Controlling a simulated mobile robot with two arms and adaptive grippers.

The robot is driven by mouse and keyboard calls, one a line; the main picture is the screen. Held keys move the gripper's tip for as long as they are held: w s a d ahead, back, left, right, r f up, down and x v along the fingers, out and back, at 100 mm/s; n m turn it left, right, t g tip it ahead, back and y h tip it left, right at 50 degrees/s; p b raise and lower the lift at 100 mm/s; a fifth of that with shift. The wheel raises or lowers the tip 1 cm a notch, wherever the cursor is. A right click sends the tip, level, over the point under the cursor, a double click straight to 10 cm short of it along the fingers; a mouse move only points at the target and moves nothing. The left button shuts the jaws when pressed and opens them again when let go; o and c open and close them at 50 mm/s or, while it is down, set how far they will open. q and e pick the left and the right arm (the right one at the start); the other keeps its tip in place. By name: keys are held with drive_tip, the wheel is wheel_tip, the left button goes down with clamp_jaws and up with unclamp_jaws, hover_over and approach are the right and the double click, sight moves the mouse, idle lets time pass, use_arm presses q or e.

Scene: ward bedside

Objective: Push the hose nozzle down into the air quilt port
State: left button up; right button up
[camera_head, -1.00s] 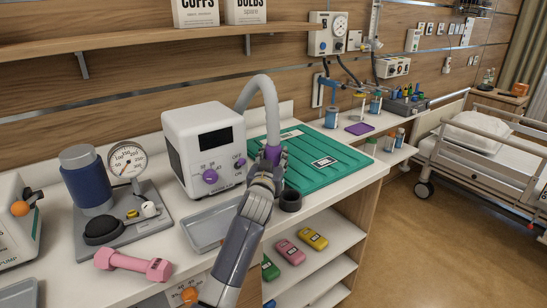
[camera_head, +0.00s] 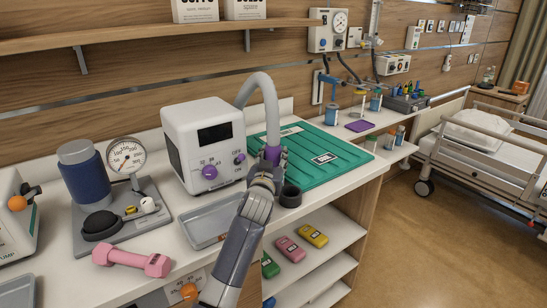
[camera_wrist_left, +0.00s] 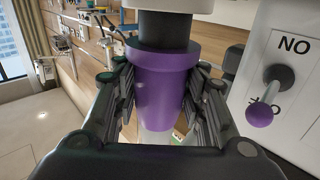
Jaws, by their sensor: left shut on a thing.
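The purple hose nozzle (camera_head: 271,155) hangs on the end of the grey hose (camera_head: 271,105), which arches from behind the white blower unit (camera_head: 204,148). My left gripper (camera_head: 268,167) is shut around the nozzle, above the counter near the quilt's left edge. In the left wrist view the nozzle (camera_wrist_left: 163,88) stands between both fingers, its dark collar on top. The green air quilt (camera_head: 322,166) lies flat on the counter. A dark round ring (camera_head: 290,197), perhaps the port, stands at its front corner, just right of my gripper. The nozzle is apart from this ring. My right gripper is out of view.
A grey metal tray (camera_head: 208,222) lies left of my left arm. A pink dumbbell (camera_head: 131,260) and a gauge stand (camera_head: 126,158) are further left. Coloured small devices sit on the shelf below. A purple pad (camera_head: 359,126) lies beyond the quilt.

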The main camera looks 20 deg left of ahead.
use_arm(q)
drive_tip(key=shift+f+b, duration=0.5)
drive_tip(key=shift+f, duration=0.25)
drive_tip(key=o, duration=1.1)
drive_tip(key=shift+f, duration=0.1)
drive_tip(key=shift+f, duration=0.1)
drive_tip(key=shift+s+f, duration=0.1)
drive_tip(key=shift+s, duration=0.1)
drive_tip(key=s, duration=0.4)
drive_tip(key=s+d, duration=0.1)
drive_tip(key=s, duration=0.6)
drive_tip(key=shift+s+d+r, duration=0.2)
drive_tip(key=shift+s+r, duration=0.1)
drive_tip(key=shift+r, duration=0.05)
